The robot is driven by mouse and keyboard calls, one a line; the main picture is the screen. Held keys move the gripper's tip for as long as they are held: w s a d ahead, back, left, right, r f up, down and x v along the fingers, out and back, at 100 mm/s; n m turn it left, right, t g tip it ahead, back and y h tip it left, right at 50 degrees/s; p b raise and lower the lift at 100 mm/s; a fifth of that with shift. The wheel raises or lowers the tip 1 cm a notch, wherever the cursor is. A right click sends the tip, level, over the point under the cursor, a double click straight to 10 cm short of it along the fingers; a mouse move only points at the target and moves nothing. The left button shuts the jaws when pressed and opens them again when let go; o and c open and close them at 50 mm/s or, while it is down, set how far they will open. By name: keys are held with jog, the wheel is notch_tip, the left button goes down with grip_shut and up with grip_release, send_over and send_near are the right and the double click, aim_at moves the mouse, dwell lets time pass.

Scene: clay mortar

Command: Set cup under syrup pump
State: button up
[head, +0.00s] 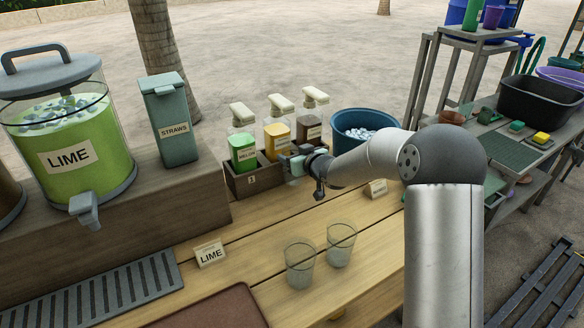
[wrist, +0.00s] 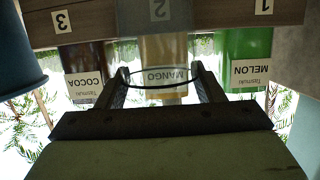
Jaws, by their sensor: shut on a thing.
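My gripper (head: 292,158) is shut on a clear cup (wrist: 160,85), in front of the syrup rack. In the wrist view, which is upside down, my gripper (wrist: 160,76) has its fingers on either side of the cup's round rim, in line with the mango bottle (wrist: 163,50). The wooden rack (head: 252,180) holds green melon (head: 243,151), yellow mango (head: 277,138) and brown cocoa (head: 308,130) syrup bottles with cream pump heads (head: 281,103). The cup's base and any contact with the counter are hard to make out.
Two clear cups (head: 300,264) (head: 340,245) stand on the wooden counter in front of my arm. A LIME card (head: 210,254), lime dispenser (head: 75,140) and straws box (head: 168,120) are at left. A blue ice tub (head: 365,122) stands behind my arm.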

jog(key=shift+a+f, duration=0.2)
jog(key=shift+f, duration=0.75)
jog(key=shift+a+f, duration=0.15)
jog(key=shift+f, duration=0.8)
jog(key=shift+f+b, duration=0.25)
jog(key=shift+b, duration=0.15)
jog(key=o, duration=1.3)
jog(key=shift+r, duration=0.1)
jog(key=shift+r, duration=0.15)
jog(key=shift+s+d+r, duration=0.1)
jog(key=shift+d, duration=0.05)
jog(key=v, duration=0.7)
